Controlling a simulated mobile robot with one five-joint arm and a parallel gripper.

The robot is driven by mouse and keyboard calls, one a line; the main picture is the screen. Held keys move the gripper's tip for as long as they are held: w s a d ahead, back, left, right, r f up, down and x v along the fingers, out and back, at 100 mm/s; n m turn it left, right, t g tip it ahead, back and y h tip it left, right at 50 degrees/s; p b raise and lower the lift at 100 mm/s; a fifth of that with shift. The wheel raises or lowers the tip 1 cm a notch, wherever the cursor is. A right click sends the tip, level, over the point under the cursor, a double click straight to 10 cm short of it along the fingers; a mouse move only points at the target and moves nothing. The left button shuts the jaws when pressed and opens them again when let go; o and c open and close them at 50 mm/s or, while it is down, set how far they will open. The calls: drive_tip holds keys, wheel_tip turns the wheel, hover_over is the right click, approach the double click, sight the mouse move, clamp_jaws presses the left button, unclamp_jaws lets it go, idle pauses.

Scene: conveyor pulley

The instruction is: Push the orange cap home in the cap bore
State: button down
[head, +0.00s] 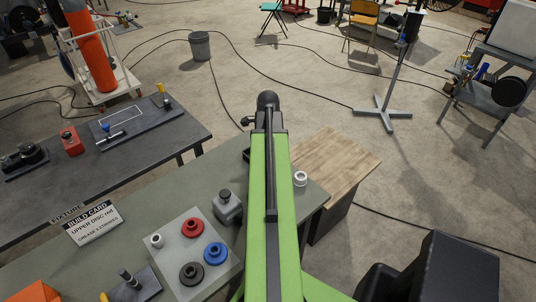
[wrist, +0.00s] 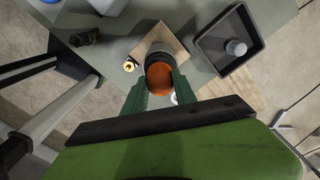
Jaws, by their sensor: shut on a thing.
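In the wrist view the orange cap (wrist: 159,80) sits between the two green fingers of my gripper (wrist: 159,84), which is shut on it. Just beyond the cap is a dark round part (wrist: 158,57) on a light wooden plate (wrist: 146,42). The cap overlaps the near edge of this part in the picture. I cannot tell whether the cap touches it or sits in a bore. In the head view my green arm reaches away from me over the bench and hides the cap and the gripper.
In the wrist view a grey tray (wrist: 209,70) holding a round grey piece (wrist: 236,47) stands to the right. A brass piece (wrist: 129,65) and a black fitting (wrist: 84,38) lie to the left. In the head view a plate (head: 176,247) holds several coloured rings.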

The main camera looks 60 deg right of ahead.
drive_tip(key=shift+f+b, duration=0.3)
drive_tip(key=shift+f, duration=0.15)
drive_tip(key=c, duration=0.9)
unclamp_jaws()
drive_tip(key=shift+r, duration=0.1)
wheel_tip(320, 180, up, 18)
drive_tip(key=p, duration=1.7)
drive_tip(key=shift+s+f+p, duration=0.1)
drive_tip(key=shift+f+p, duration=0.15)
drive_tip(key=shift+p, duration=0.05)
